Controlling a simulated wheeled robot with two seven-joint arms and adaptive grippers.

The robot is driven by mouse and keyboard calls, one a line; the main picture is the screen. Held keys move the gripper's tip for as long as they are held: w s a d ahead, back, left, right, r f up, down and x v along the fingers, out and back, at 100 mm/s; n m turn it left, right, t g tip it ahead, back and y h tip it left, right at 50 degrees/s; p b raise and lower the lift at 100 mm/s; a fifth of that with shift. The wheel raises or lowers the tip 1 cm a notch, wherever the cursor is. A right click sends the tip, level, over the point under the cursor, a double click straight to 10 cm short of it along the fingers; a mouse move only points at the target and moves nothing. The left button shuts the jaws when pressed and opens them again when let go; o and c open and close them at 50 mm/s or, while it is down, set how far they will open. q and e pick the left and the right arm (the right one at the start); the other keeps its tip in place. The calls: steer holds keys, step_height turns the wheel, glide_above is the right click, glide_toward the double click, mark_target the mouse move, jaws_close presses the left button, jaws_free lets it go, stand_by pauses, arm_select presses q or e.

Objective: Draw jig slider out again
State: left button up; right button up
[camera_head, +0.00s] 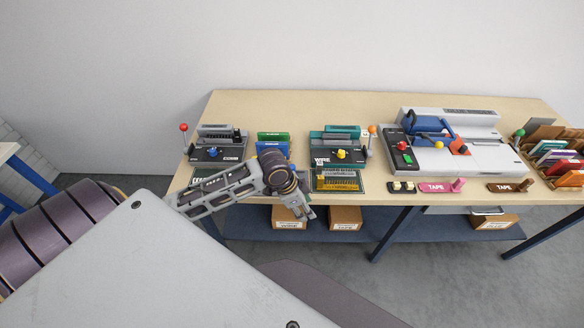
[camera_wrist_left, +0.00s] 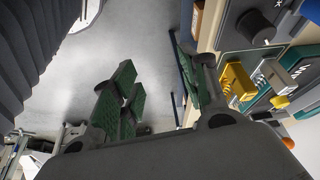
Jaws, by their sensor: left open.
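I cannot tell for certain which part is the jig slider. A dark bench machine with a blue ball knob (camera_head: 212,153) stands at the left of the table. A teal and dark one labelled WIRE, with a yellow ball knob (camera_head: 341,154), stands to its right. My left gripper (camera_head: 307,214) is at the table's front edge, below and left of the WIRE machine, touching neither knob. In the left wrist view its green-padded fingers (camera_wrist_left: 155,85) are apart with nothing between them. A yellow block (camera_wrist_left: 237,82) shows beside them. My right gripper is not seen.
A red-ball lever (camera_head: 183,128) and an orange-ball lever (camera_head: 373,130) flank the machines. A large grey machine (camera_head: 455,155) stands further right, with tape pieces (camera_head: 437,187) before it. The table's front edge (camera_head: 385,200) runs near my gripper. Boxes (camera_head: 346,223) sit on the lower shelf.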

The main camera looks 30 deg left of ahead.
arm_select(q)
steer(key=shift+m, duration=0.5)
steer(key=w+a+r, duration=0.1)
steer(key=a, duration=0.1)
steer(key=w+a+r, duration=0.1)
steer(key=w+a, duration=0.1)
steer(key=a, duration=0.1)
steer(key=w+a+r, duration=0.2)
steer(key=shift+a, duration=0.35)
steer(key=shift+n, duration=0.3)
steer(key=w+a+r, duration=0.1)
steer(key=a+r, duration=0.1)
steer(key=a, duration=0.1)
steer(key=w+a+r, duration=0.2)
steer(key=a+r, duration=0.1)
steer(key=w+a+r, duration=0.1)
steer(key=a+r, duration=0.1)
steer(key=a, duration=0.1)
steer(key=shift+w+r, duration=0.15)
steer(key=shift+r, duration=0.15)
steer(key=shift+d+f, duration=0.1)
steer(key=shift+f, duration=0.05)
steer(key=shift+p+x, duration=0.5)
steer(key=shift+x, duration=6.25)
steer(key=shift+w, duration=0.1)
jaws_close()
